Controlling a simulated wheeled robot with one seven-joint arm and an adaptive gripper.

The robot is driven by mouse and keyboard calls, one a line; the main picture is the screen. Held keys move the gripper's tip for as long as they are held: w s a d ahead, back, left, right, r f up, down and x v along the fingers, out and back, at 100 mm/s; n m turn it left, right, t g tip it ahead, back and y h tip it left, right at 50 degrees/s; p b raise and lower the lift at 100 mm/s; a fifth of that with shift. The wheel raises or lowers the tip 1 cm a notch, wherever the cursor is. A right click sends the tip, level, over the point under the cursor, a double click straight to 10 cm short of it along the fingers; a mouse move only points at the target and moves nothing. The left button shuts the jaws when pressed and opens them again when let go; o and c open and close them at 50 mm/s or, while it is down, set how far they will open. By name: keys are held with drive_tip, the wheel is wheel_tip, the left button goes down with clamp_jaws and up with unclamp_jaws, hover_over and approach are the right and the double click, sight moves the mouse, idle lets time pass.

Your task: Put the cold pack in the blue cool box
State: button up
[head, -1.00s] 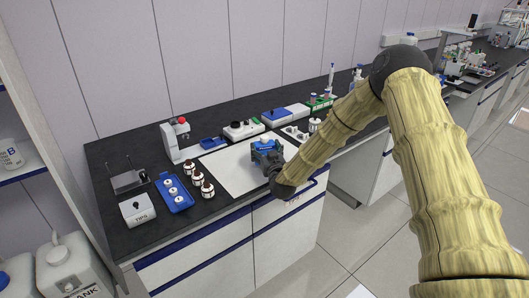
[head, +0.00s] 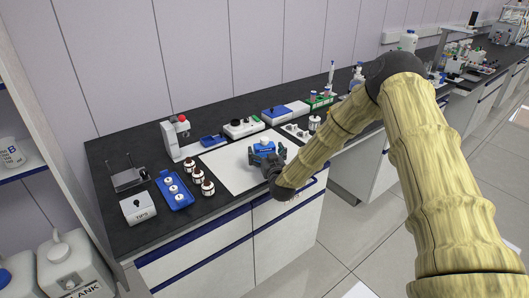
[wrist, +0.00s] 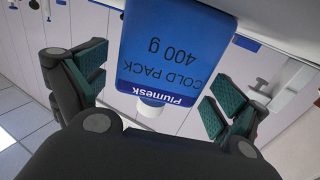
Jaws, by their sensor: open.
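The cold pack (head: 264,147) is a blue bottle-like pack with a white cap. It stands on the white mat (head: 236,176) on the dark bench. In the wrist view the cold pack (wrist: 172,62) shows its "COLD PACK 400 g" label upside down. My gripper (head: 269,158) is open at the front of the pack, with one finger on each side. In the wrist view gaps show between the pack and both green-padded fingers. A blue-and-white box (head: 275,112) behind the mat may be the blue cool box; its inside cannot be made out.
Brown bottles (head: 198,179) and a blue tray (head: 174,192) with white-topped items stand left of the mat. A white device (head: 244,128) and a green rack (head: 320,101) stand behind it. The mat around the pack is mostly clear.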

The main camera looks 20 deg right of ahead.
drive_tip(key=shift+r, duration=0.15)
drive_tip(key=s+b, duration=0.2)
drive_tip(key=s, duration=1)
drive_tip(key=shift+a, duration=0.2)
